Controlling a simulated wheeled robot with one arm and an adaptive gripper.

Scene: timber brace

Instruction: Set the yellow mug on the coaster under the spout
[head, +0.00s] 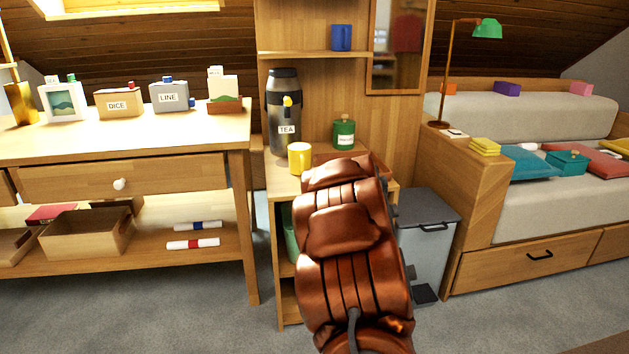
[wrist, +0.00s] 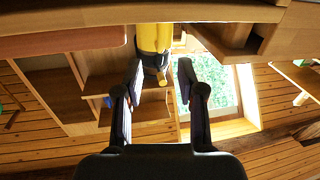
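The yellow mug (head: 300,158) stands on the shelf top in front of the dark tea dispenser (head: 284,118), which has a yellow spout (head: 287,101) and a TEA label. The mug looks upright. I cannot make out the coaster; the area under the spout is partly hidden by the mug. In the wrist view, which looks upside down, the yellow mug (wrist: 153,36) is just ahead of my gripper (wrist: 160,68), with the dark dispenser behind it. The two fingers are apart with nothing clasped between them. In the head view my copper-coloured arm hides the gripper.
A green canister (head: 343,134) stands to the right of the dispenser, near a reddish-brown tray (head: 325,157) partly behind my arm. A blue mug (head: 341,37) is on the upper shelf (head: 300,54). A grey bin (head: 428,235) stands right of the shelf unit; a wooden desk (head: 130,140) is left.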

